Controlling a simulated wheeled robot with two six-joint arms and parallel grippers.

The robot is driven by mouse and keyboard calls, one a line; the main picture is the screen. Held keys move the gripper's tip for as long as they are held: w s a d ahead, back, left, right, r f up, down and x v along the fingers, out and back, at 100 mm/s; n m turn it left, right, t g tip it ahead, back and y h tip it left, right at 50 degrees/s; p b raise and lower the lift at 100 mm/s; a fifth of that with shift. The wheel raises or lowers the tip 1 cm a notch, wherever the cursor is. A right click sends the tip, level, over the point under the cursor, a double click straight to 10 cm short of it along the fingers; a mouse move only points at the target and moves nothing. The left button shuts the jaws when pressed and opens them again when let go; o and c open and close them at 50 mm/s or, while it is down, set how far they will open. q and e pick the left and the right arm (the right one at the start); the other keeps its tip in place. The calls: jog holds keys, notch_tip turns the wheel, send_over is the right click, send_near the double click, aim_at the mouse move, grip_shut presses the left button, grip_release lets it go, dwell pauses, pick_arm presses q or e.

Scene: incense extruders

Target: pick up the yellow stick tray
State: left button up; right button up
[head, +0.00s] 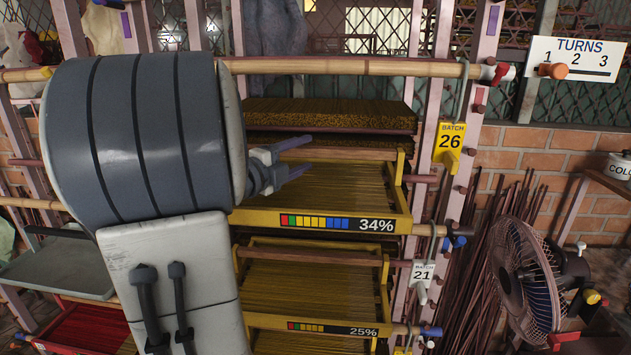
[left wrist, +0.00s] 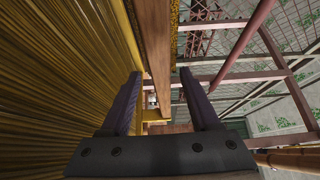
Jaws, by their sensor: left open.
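A yellow stick tray (head: 325,217) labelled 34%, filled with thin yellowish sticks, sits on the rack at the centre of the head view. A second yellow tray (head: 310,321) labelled 25% is on the shelf below. My left gripper (head: 309,156) is open and empty, its fingers pointing right above the sticks of the upper tray. In the left wrist view, sticks (left wrist: 60,80) and a yellow edge lie left of the gripper (left wrist: 160,73), and a brown bar shows beyond and between its fingers. My arm hides the upper tray's left side. My right gripper is not in view.
Dark stick stacks (head: 330,113) lie on the shelf above. A bamboo pole (head: 350,67) crosses above them. Rack posts with a yellow BATCH 26 tag (head: 449,145) and a BATCH 21 tag (head: 422,273) stand to the right. A fan (head: 525,280) stands at lower right.

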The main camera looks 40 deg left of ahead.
aim_at(316, 177)
pick_arm(q)
jog(key=shift+w+r+p, duration=0.15)
jog(key=shift+w+p, duration=0.15)
jog(key=shift+w, duration=0.1)
jog(key=w+p, duration=0.2)
jog(key=w, duration=0.1)
jog(key=shift+w, duration=0.7)
grip_shut()
dwell(0.5)
